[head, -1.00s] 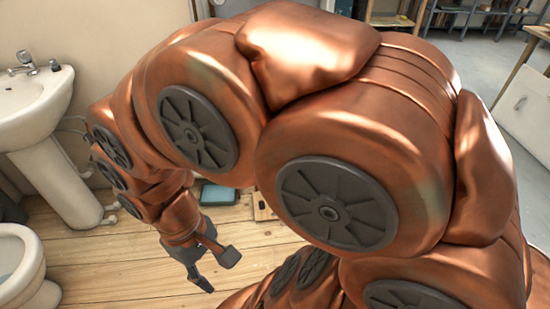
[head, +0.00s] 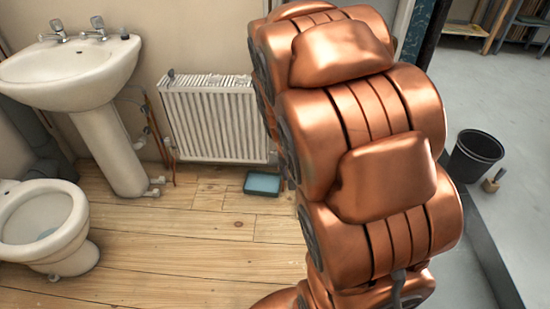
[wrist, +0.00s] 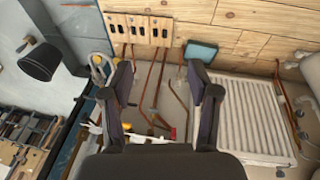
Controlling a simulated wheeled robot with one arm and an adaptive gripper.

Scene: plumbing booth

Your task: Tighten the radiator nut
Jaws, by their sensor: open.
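The white radiator (head: 215,120) stands against the wall in the head view, left of my arm. A copper pipe and valve fitting (head: 168,145) sit at its lower left corner; the nut is too small to make out. In the wrist view the radiator (wrist: 245,118) lies right of my gripper, with a copper pipe (wrist: 284,105) along its far right side. My gripper (wrist: 160,85) is open, with nothing between its fingers. It is hidden behind my arm in the head view.
A blue tray (head: 262,183) lies on the floor before the radiator. A sink (head: 75,75) and toilet (head: 45,225) stand left. A black bucket (head: 475,155) is at the right. A wooden panel with dark slots (wrist: 140,30) and bent copper pipes (wrist: 175,100) show ahead of my gripper.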

